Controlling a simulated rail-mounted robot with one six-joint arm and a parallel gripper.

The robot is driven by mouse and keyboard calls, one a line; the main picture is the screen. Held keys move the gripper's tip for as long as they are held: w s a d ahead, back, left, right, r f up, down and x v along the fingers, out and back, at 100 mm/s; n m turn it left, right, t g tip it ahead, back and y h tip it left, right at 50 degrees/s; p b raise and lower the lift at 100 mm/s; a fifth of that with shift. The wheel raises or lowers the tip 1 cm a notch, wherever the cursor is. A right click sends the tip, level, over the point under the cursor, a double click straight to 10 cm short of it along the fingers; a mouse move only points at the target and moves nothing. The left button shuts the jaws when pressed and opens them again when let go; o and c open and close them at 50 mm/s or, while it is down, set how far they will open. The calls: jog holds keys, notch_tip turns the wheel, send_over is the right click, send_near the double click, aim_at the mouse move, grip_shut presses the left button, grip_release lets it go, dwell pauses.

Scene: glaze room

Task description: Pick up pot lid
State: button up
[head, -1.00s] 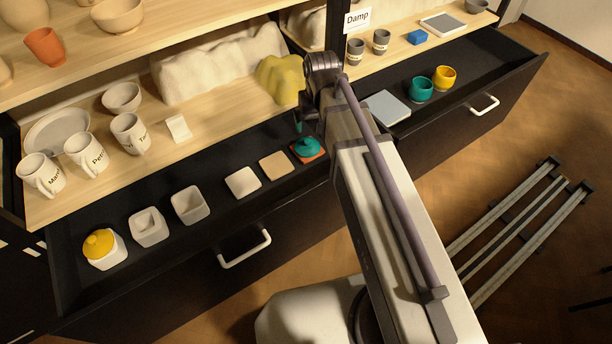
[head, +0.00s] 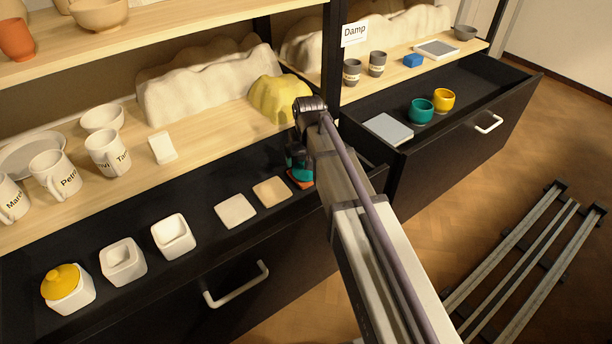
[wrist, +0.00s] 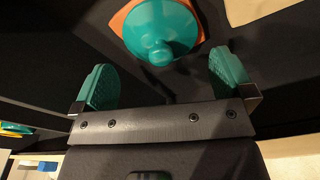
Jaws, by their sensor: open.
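A teal pot lid (wrist: 160,28) with a round knob lies on an orange tile (wrist: 124,18) in the open left drawer. In the head view the lid (head: 301,173) is partly hidden by my gripper (head: 296,153). In the wrist view my gripper (wrist: 164,80) is open and empty. Its two teal fingertips stand apart on either side of the knob's line, with the lid just beyond them. A second lid, yellow (head: 61,281), sits on a white square pot (head: 72,296) at the drawer's left end.
In the same drawer are two white square pots (head: 123,262) (head: 173,237), a white tile (head: 236,211) and a tan tile (head: 272,192). The shelf above holds named mugs (head: 108,153) and a yellow lump (head: 279,98). The right drawer (head: 470,90) is open too.

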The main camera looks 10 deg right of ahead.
notch_tip(320, 180, down, 5)
jog(key=b, duration=0.3)
jog(key=shift+w+b, duration=0.15)
jog(key=shift+b, duration=0.25)
jog(key=shift+r, duration=0.3)
jog(key=c, duration=0.6)
jog(key=shift+p, duration=0.3)
